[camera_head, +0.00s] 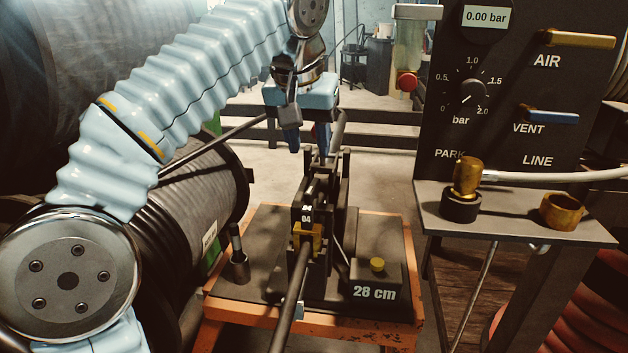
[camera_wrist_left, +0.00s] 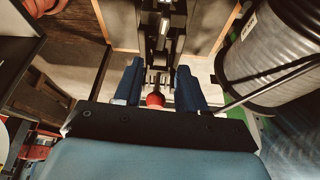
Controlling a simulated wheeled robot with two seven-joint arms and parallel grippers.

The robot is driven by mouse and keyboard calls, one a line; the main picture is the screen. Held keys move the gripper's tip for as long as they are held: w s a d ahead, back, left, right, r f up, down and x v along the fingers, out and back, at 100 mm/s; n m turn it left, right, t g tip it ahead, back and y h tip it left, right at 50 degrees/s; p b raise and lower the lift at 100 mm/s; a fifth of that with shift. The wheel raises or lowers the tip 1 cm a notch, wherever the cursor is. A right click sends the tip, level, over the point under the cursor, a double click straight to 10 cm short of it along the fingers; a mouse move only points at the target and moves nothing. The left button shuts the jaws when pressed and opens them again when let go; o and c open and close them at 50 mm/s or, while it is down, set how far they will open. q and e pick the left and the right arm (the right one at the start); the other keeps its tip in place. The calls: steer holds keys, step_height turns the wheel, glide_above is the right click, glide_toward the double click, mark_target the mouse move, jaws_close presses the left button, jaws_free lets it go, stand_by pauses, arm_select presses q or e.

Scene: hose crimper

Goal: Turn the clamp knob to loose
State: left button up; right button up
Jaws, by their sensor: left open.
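The crimper (camera_head: 318,205) is a dark upright clamp with a tag marked 04 and a yellow block, standing on an orange-framed bench. A dark hose (camera_head: 285,315) runs from its front. My left gripper (camera_head: 307,143) is open and points down at the crimper's far end. In the left wrist view its blue fingers (camera_wrist_left: 159,88) stand on either side of a red rounded knob (camera_wrist_left: 155,100), with gaps showing. I cannot tell for certain that this is the clamp knob. It is hidden in the head view. My right gripper is not in view.
A black panel (camera_head: 500,130) with a bar dial and AIR and VENT levers stands at right, above a shelf (camera_head: 560,232) with brass fittings. A hose reel (camera_head: 185,215) is at left. A box marked 28 cm (camera_head: 375,280) sits on the bench.

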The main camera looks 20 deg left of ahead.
mark_target(315, 181)
arm_select(q)
steer(key=b+x, duration=0.2)
steer(key=x, duration=0.7)
steer(key=shift+c, duration=0.3)
jaws_close()
